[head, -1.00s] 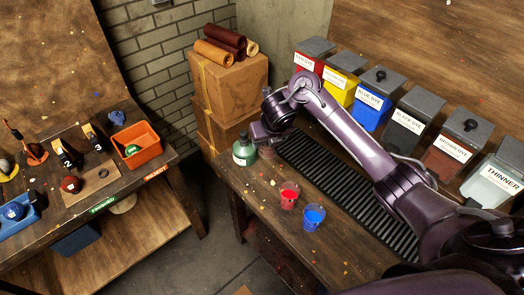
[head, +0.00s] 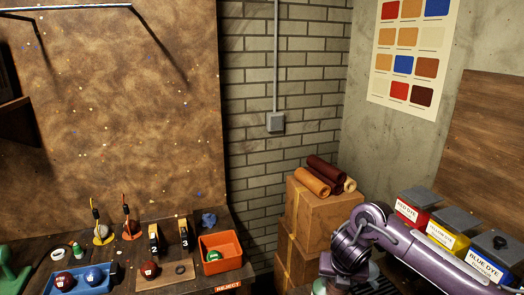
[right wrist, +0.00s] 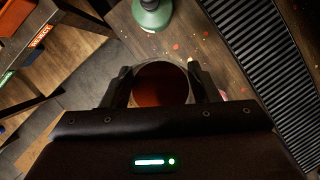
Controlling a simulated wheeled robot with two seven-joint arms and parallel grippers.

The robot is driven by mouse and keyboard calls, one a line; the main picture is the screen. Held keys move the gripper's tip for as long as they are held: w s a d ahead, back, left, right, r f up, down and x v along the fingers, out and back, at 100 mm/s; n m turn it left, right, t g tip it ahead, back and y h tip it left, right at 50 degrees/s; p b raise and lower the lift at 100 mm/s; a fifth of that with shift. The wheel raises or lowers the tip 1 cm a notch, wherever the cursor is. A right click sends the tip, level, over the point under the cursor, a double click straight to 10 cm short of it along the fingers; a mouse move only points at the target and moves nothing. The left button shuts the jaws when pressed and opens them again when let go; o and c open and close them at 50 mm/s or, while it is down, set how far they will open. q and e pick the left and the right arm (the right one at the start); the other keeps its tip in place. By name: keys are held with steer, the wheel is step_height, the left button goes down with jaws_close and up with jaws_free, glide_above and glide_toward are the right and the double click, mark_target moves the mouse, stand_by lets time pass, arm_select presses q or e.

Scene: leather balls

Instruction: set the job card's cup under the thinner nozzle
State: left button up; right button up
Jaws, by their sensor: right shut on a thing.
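In the right wrist view my right gripper (right wrist: 159,72) is shut on a round cup (right wrist: 161,88), with one finger on each side of it. The cup holds or shows a dark reddish brown; its lower side is hidden by the gripper body. The bench lies below it. In the head view my right arm comes in from the right, and its hand and the cup are not clearly visible. The thinner dispenser and its nozzle are out of view. No job card can be made out. My left gripper is not in view.
Red (head: 411,211), yellow (head: 447,236) and blue dye (head: 487,262) dispensers line the right. Boxes (head: 312,222) with leather rolls stand behind. An orange reject bin (head: 222,262) is at left.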

steer(key=s+a+f+m+g+h+b, duration=0.25)
steer(key=s+a+m+b, duration=0.4)
steer(key=a+m, duration=0.45)
steer(key=s+d+f+m+g+y+b, duration=0.2)
steer(key=s+d+m, duration=0.3)
steer(key=m, duration=0.6)
steer(key=s+d+f+m+g+y+b, duration=0.1)
steer(key=s+d+f+m+g+b, duration=0.2)
steer(key=s+m, duration=0.7)
steer(key=shift+d+f+m+g+y+b, duration=0.35)
steer(key=shift+d+m+g+b, duration=0.35)
steer(key=shift+d, duration=0.3)
steer(key=shift+w+a, duration=0.1)
